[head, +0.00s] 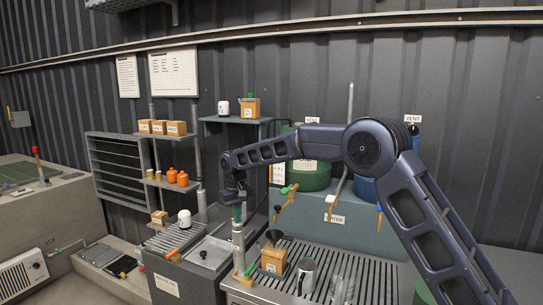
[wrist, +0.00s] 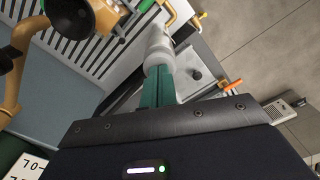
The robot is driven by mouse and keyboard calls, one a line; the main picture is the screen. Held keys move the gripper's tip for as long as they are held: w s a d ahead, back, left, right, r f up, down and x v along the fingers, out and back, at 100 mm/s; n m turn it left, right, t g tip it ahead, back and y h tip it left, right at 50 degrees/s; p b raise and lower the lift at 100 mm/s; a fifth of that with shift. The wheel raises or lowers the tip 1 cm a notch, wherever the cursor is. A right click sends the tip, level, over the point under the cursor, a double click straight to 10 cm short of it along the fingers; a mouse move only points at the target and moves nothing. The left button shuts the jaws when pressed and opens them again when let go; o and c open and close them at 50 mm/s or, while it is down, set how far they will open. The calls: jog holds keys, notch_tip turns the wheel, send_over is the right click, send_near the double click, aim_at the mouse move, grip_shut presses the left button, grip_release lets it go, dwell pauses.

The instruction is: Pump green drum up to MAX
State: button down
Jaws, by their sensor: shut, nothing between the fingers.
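The green drum (head: 312,178) stands on the blue-grey bench, partly hidden behind my arm. A pale scale strip (head: 277,173) shows at its left; I cannot read a level or a MAX mark. In the wrist view a white label (wrist: 28,168) with "70" shows at the lower left. A pale grey upright cylinder (head: 238,240), seemingly the pump, stands in front of the bench; it also shows in the wrist view (wrist: 157,48). My gripper (head: 237,212) is shut and empty at its upper end. Its teal fingers (wrist: 158,88) overlap the cylinder in view; contact is unclear.
A blue drum (head: 364,190) stands right of the green one. A slatted grate (head: 330,262) in front carries a cardboard box (head: 272,262) with a black funnel, a metal mug (head: 306,277) and a glass. Shelves (head: 118,165) stand at the left.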

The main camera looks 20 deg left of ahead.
jog(key=shift+r, duration=2.9)
jog(key=w+d+r+m, duration=0.1)
jog(key=w+d+r, duration=0.3)
jog(key=d, duration=0.6)
jog(key=w+d+r+m+t, duration=0.1)
jog(key=w+d+r+m, duration=0.2)
jog(key=d, duration=0.8)
jog(key=w+d+r, duration=0.4)
jog(key=d+r, duration=0.2)
jog(key=d, duration=0.4)
jog(key=s+d+r+m+t, duration=0.1)
jog(key=s+d, duration=0.1)
jog(key=d, duration=0.9)
jog(key=s+d+r+m, duration=0.1)
jog(key=d+m, duration=0.1)
jog(key=d, duration=0.8)
jog(key=s+d+f+m+t, duration=0.1)
jog(key=s+d+f, duration=0.3)
jog(key=s+d, duration=0.6)
jog(key=s+d+f+m+t, duration=0.1)
jog(key=s+d+f+m, duration=0.3)
jog(key=s+d, duration=0.6)
jog(key=d+f, duration=0.1)
jog(key=d, duration=0.3)
jog(key=shift+d+f+t, duration=0.15)
jog(key=shift+d+t, duration=0.15)
jog(key=shift+d, duration=0.1)
